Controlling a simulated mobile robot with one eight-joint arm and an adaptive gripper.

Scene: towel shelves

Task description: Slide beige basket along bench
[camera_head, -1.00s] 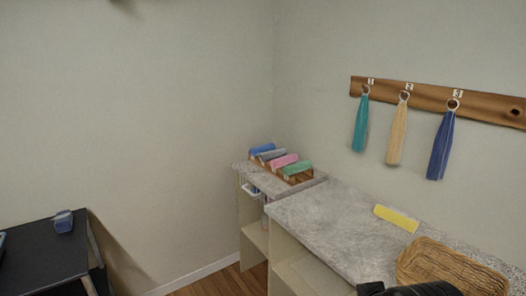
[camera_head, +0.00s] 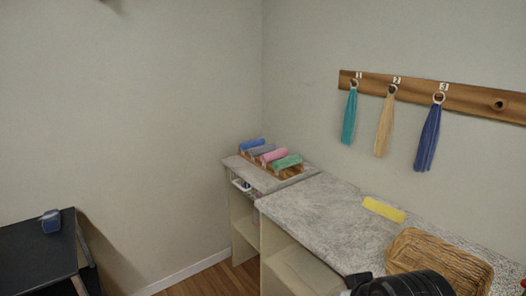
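A beige woven basket (camera_head: 437,257) sits on the grey speckled bench top (camera_head: 335,222) at the lower right. Its near side is partly hidden behind a black rounded part of my arm or gripper (camera_head: 402,284), which overlaps it at the bottom edge of the picture. The fingertips cannot be made out, and I cannot tell whether any part touches the basket.
A yellow block (camera_head: 384,210) lies on the bench behind the basket. A wooden rack (camera_head: 291,173) of rolled towels stands at the far end. Three tassels hang from a wall rail (camera_head: 467,96). A black table (camera_head: 38,257) stands at left. The bench middle is clear.

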